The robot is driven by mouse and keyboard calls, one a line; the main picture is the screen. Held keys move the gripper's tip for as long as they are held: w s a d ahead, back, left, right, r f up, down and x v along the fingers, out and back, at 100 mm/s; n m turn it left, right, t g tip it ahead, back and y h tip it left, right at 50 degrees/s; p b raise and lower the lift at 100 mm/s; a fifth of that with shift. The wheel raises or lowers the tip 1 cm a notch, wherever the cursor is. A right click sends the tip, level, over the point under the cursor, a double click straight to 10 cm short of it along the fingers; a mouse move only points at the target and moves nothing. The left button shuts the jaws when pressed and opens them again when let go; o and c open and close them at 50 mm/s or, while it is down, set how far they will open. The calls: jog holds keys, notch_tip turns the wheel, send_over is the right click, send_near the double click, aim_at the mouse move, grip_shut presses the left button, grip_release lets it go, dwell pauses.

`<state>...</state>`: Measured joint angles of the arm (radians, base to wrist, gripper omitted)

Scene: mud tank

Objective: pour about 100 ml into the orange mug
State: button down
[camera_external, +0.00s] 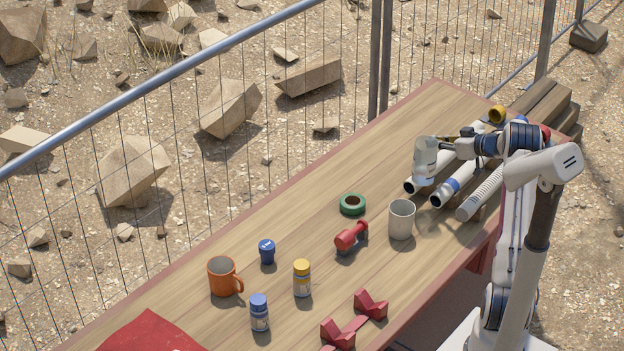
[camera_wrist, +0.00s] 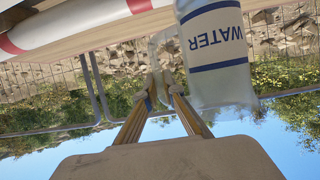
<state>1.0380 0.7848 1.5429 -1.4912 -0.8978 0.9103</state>
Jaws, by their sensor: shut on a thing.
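The orange mug (camera_external: 221,279) stands upright on the table at the lower left, its handle to the right. Its inside looks grey; I cannot tell if it holds liquid. A clear water jug (camera_external: 425,163) with a WATER label is held at the upper right, near the pipes and well away from the orange mug. The jug looks roughly upright in the outside view. My gripper (camera_external: 452,146) is shut on the jug's handle. In the wrist view, my fingertips (camera_wrist: 163,92) meet at the handle beside the jug (camera_wrist: 215,60). The water level is not clear.
A pale grey mug (camera_external: 401,221) stands below the jug. A green tape roll (camera_external: 352,204), red tool (camera_external: 350,236), blue cup-like item (camera_external: 266,252), yellow-capped bottle (camera_external: 302,279) and blue-capped bottle (camera_external: 260,313) stand between. Red holders (camera_external: 370,305) and a red cloth (camera_external: 150,333) lie in front. Pipes (camera_external: 455,183) lie at right.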

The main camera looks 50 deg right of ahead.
jog(key=w+a+f+n+y, duration=0.2)
jog(key=w+a, duration=0.9)
jog(key=w+a+f+n+y, duration=0.1)
jog(key=w+a+f, duration=0.1)
jog(key=w+a, duration=0.95)
jog(key=w+a+f+n+y, duration=0.1)
jog(key=w+a, duration=0.3)
jog(key=a, duration=0.6)
jog(key=w+a+f+n+g+y, duration=0.1)
jog(key=w+a+f, duration=0.1)
jog(key=a, duration=0.9)
jog(key=w+a+f+y, duration=0.1)
jog(key=w+a, duration=0.4)
jog(key=a, duration=0.6)
jog(key=shift+w+a+f+n+g+y, duration=0.25)
jog(key=shift+w+f+n+g+y, duration=0.1)
jog(key=shift+f+n+y, duration=0.1)
jog(key=shift+r, duration=0.1)
